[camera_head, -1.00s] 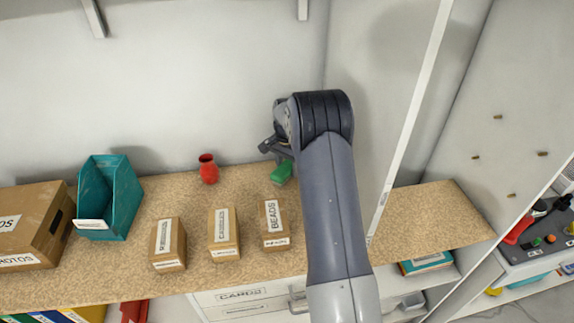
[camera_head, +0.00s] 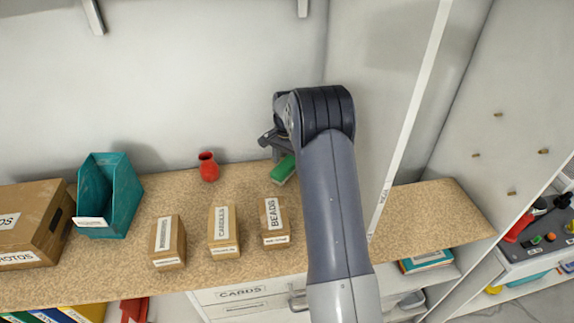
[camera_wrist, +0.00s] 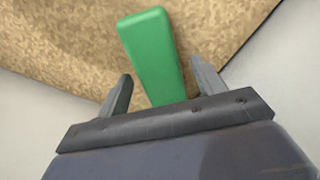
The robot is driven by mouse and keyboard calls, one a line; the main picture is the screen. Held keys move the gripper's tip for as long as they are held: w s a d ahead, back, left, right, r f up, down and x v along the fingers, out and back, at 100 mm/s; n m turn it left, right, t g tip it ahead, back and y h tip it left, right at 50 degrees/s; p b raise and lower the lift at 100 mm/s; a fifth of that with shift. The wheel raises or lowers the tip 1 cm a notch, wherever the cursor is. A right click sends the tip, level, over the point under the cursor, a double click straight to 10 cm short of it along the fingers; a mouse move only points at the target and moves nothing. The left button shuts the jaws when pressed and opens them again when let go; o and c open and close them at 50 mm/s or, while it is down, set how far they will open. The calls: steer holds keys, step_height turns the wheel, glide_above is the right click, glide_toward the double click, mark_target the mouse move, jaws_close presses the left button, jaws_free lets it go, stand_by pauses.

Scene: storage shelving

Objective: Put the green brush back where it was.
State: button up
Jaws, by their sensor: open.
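The green brush (camera_head: 284,169) lies on the speckled brown shelf board (camera_head: 330,262), near the back wall. In the wrist view the brush (camera_wrist: 150,55) is a long green block running between the two fingers; its near end is hidden behind the gripper's body. My gripper (camera_head: 272,143) is over the back of the board, at the brush's far end, partly hidden by my arm in the head view. In the wrist view my gripper (camera_wrist: 162,92) is open, with a finger on each side of the brush and a gap on both sides.
A red vase (camera_head: 208,167) stands left of the brush. Small boxes, including the BEADS box (camera_head: 274,222) and CANDLES box (camera_head: 223,232), stand in front. A teal bin (camera_head: 124,200) and a cardboard box (camera_head: 40,225) are at left. A white upright panel (camera_head: 412,120) rises at right.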

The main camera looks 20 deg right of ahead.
mark_target(287, 163)
step_height(287, 163, up, 11)
steer(key=b, duration=0.1)
